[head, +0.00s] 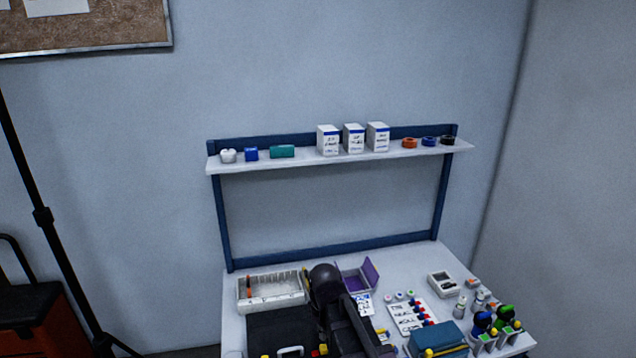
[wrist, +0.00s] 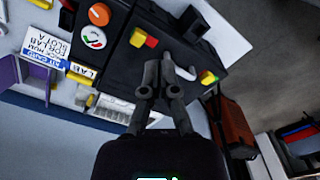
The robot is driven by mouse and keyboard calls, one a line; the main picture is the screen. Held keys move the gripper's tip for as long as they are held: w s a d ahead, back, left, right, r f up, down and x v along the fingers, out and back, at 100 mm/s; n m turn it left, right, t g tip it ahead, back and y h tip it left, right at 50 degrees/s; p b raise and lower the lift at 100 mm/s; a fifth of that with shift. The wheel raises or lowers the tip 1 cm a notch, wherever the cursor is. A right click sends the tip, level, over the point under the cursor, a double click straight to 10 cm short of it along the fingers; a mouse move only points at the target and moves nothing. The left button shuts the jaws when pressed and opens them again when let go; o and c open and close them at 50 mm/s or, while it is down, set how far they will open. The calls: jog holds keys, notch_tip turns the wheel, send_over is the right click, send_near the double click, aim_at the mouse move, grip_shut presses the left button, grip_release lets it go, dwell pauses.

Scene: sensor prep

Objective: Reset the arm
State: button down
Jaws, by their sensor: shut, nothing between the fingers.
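My gripper (wrist: 160,70) shows in the wrist view with its two dark fingers close together and nothing between them. I cannot make out the fingertips there. The black case (head: 270,328) lies at the left front of the bench (head: 390,275).
A white bin (head: 271,306) and an open purple box (head: 371,273) stand behind. A device (head: 443,284), bottles and a blue case (head: 437,337) crowd the right. A shelf (head: 300,160) with boxes and tape rolls is above. A dark tripod (head: 42,216) stands left.

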jog(key=s+d+r+m+p, duration=0.2)
jog(key=d+m, duration=0.3)
jog(key=d, duration=0.2)
jog(key=s+d+r+m+p, duration=0.2)
jog(key=d+m, duration=0.3)
jog(key=d, duration=0.3)
jog(key=shift+s+d+r+p, duration=0.3)
jog(key=shift+s+r+p, duration=0.05)
jog(key=shift+s+r, duration=0.45)
